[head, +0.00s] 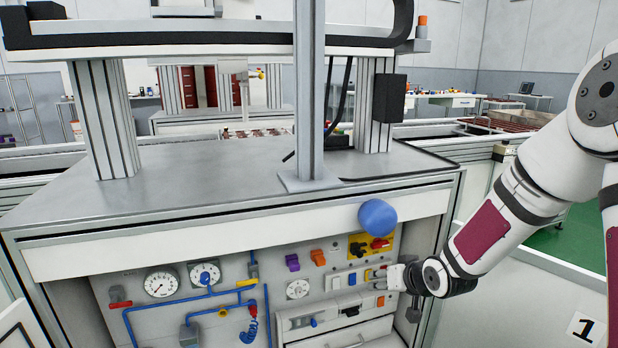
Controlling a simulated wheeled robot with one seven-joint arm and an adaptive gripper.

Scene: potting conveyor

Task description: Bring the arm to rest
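My arm (510,213), white with dark red panels, comes in from the right and bends down toward the front panel of the grey-topped machine. My gripper (380,278) is small and dark at the arm's end. It is in front of, or close to, the right part of the control panel, below a blue rounded knob (378,218). I cannot tell whether it touches the panel. Its fingers blend with the switches behind, so their opening is unclear. I see nothing clearly held in it.
The panel carries gauges (161,283), blue pipes, an orange switch (318,257) and a red-and-yellow switch (357,247). A drawer front lies below. The grey machine top (220,180) is mostly bare, with a metal post (309,100) on it. Green floor (570,235) shows at right.

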